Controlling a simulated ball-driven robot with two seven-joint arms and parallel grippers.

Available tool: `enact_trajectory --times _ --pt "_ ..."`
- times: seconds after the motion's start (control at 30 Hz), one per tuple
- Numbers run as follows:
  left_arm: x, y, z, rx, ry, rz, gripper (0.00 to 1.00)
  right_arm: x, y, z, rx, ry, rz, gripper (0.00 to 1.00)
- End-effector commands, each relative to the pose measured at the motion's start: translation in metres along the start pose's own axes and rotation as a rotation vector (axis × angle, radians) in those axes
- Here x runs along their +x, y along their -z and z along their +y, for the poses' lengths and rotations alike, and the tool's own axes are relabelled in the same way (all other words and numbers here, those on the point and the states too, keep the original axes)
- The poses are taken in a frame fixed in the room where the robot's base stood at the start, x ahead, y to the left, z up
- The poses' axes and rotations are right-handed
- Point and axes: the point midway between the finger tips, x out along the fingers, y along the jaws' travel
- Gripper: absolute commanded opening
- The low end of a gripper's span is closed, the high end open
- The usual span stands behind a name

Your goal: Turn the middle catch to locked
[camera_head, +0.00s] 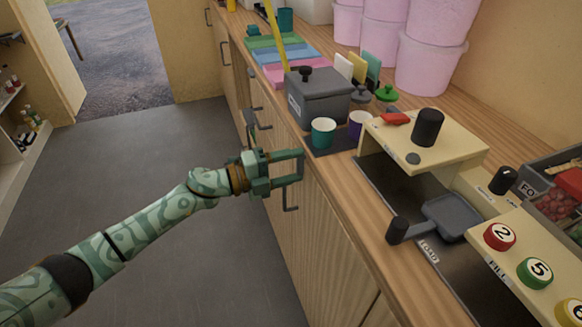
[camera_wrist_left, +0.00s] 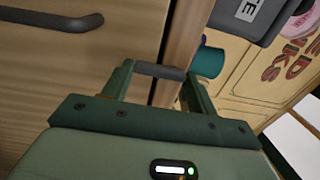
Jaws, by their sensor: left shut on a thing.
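My left gripper (camera_head: 301,166) is at the wooden cabinet front, just below the counter edge. In the left wrist view its two green fingers have a short dark grey bar (camera_wrist_left: 160,71) between their tips, touching both, and the gripper is shut on it. This bar looks like a catch on the cabinet front; the head view hides it behind the fingers. I cannot tell which catch it is or read any locked mark. My right gripper is not in view.
Dark handles (camera_head: 290,208) are on the cabinet front; one also shows in the left wrist view (camera_wrist_left: 52,18). The wooden counter (camera_head: 335,185) above carries a grey lidded box (camera_head: 322,105), a teal cup (camera_head: 323,132) and a cream press (camera_head: 450,140). The grey floor (camera_head: 150,180) is clear.

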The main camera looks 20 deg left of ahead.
Motion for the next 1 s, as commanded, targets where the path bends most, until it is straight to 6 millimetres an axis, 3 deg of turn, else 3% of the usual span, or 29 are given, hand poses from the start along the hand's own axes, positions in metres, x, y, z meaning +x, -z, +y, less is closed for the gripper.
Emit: enact_trajectory --times 0.43,0.47,0.5,0.53,1.0 --pt "-0.0004 0.0006 0.0024 0.01 -0.005 0.001 0.35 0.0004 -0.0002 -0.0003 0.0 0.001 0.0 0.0" --pt "-0.0004 0.0006 0.0024 0.01 -0.005 0.001 0.66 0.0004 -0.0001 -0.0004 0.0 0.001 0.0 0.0" --pt "-0.0004 0.0005 0.0023 0.009 -0.004 0.001 0.78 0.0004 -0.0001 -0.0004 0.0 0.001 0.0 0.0" --pt "-0.0004 0.0005 0.0021 0.009 -0.004 0.001 0.8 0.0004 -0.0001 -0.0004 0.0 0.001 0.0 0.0" --pt "-0.006 -0.0004 0.0006 0.009 -0.003 -0.001 0.8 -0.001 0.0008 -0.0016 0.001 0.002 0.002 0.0"
